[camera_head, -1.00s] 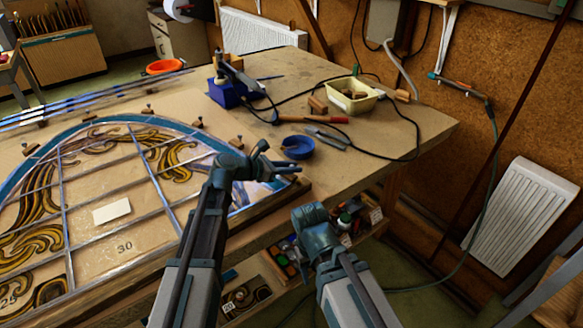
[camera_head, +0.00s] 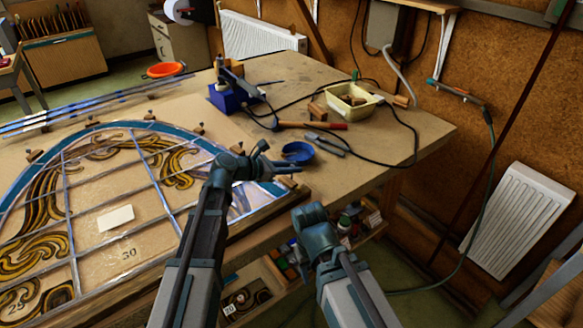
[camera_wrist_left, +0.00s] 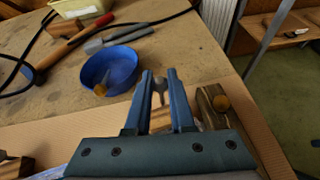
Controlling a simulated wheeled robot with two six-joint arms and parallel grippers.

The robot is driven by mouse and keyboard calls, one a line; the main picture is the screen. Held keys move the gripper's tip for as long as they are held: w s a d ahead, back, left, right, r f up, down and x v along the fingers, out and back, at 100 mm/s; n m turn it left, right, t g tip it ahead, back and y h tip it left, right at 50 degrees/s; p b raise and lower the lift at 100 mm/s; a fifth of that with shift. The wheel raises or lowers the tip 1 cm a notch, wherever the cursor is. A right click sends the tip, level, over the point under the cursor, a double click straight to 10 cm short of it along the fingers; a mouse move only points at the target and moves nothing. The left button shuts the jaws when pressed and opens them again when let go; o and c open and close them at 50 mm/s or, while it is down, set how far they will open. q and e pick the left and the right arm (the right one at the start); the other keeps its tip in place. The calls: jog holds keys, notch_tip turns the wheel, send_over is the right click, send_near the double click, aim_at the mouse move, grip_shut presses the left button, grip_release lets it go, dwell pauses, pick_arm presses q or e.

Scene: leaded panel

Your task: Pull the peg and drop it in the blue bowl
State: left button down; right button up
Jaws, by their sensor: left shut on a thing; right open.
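The blue bowl (camera_head: 298,153) stands on the workbench, past my left gripper's tips. It shows more closely in the left wrist view (camera_wrist_left: 120,58). My left gripper (camera_head: 298,168) is above the panel's right corner, short of the bowl. In the left wrist view its fingers (camera_wrist_left: 160,78) are shut on a small greyish peg (camera_wrist_left: 158,88), mostly hidden between them. A round brown head (camera_wrist_left: 100,89) shows at the bowl's near side; I cannot tell if it is inside. My right gripper (camera_head: 311,217) is low, off the bench's front edge, its fingers not clearly visible.
The leaded panel (camera_head: 115,218) fills the bench's left. Behind the bowl lie a hammer (camera_head: 325,126), a cream tub (camera_head: 352,104), a blue soldering stand (camera_head: 230,98) and black cables.

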aim_at(291, 165)
pick_arm(q)
jog(key=shift+r, duration=0.3)
notch_tip(291, 165, up, 5)
jog(key=p, duration=0.5)
jog(key=shift+f, duration=0.1)
dwell(0.4)
